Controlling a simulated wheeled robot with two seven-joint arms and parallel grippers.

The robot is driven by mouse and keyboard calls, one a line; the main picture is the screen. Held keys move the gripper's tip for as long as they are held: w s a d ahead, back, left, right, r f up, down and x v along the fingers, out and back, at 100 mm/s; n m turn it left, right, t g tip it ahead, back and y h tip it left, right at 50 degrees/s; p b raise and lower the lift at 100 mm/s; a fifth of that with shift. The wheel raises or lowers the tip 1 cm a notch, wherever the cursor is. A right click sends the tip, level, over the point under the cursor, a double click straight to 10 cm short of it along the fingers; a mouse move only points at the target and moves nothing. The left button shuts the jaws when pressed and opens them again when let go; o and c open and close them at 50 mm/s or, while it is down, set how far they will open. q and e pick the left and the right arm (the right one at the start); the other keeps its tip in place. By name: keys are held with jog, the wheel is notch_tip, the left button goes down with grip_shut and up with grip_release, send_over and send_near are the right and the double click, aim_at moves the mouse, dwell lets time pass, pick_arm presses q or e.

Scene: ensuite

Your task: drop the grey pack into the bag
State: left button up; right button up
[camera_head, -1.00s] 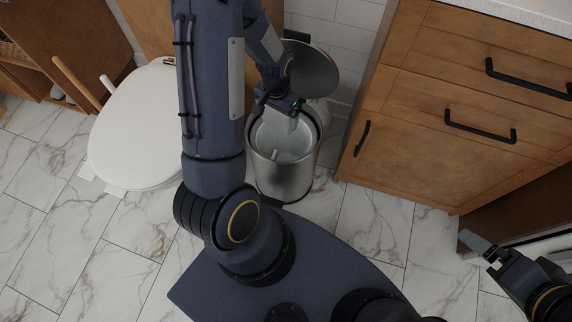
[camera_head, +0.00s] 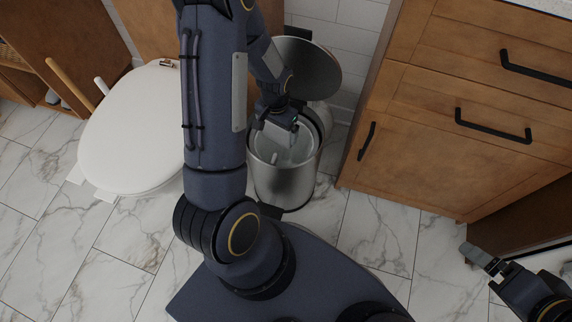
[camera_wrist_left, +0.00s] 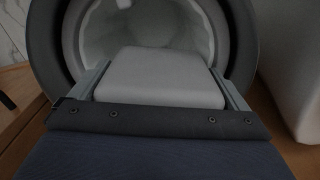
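The grey pack (camera_wrist_left: 160,78) is a pale, smooth block between the two fingers of my left gripper (camera_wrist_left: 160,90) in the left wrist view. The fingers press on its two sides. In the head view my left gripper (camera_head: 280,135) points down at the mouth of an open metal bin (camera_head: 284,188). The pale lining inside the bin (camera_wrist_left: 100,38) looks like the bag, but I cannot make out its edges clearly. The pack is over the bin's opening; its depth is unclear. My right gripper (camera_head: 480,258) is far off at the lower right, away from the bin.
The bin's round lid (camera_head: 318,68) stands raised behind it. A white toilet (camera_head: 130,130) is to the left. A wooden cabinet (camera_head: 420,140) with black handles is close on the right. Marble floor (camera_head: 370,225) is clear between bin and cabinet front.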

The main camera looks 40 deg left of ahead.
pick_arm(q)
notch_tip(320, 180, up, 7)
jog(key=p, duration=0.3)
jog(key=shift+r, duration=0.4)
dwell(0.3)
